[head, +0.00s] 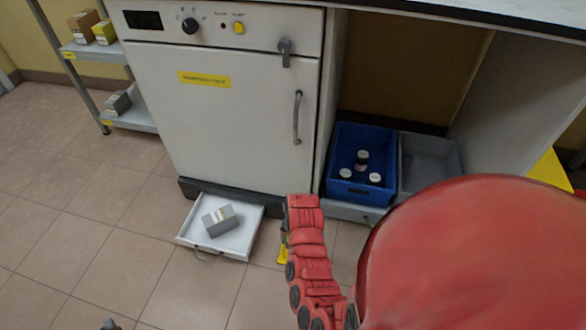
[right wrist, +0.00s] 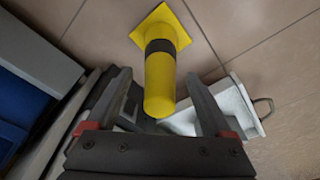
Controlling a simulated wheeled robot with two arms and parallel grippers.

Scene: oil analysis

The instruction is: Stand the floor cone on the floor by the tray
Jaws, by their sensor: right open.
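The yellow floor cone (right wrist: 160,85) has a dark band and a square base. In the right wrist view it appears upright, its base on the floor tiles. In the head view only a yellow bit of it (head: 283,256) shows beside my red right arm, just right of the tray. The white tray (head: 187,236) lies on the floor before the cabinet; part of it shows in the right wrist view (right wrist: 240,112). My right gripper (right wrist: 158,77) is open, its fingers apart on either side of the cone. A small grey tip at the head view's bottom edge may be my left gripper (head: 110,325).
A grey box (head: 221,219) lies in the tray. The white cabinet (head: 230,125) stands behind it. A blue crate (head: 346,190) with several bottles and a grey bin (head: 430,155) are to its right. A shelf (head: 130,118) stands at left. The left floor is clear.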

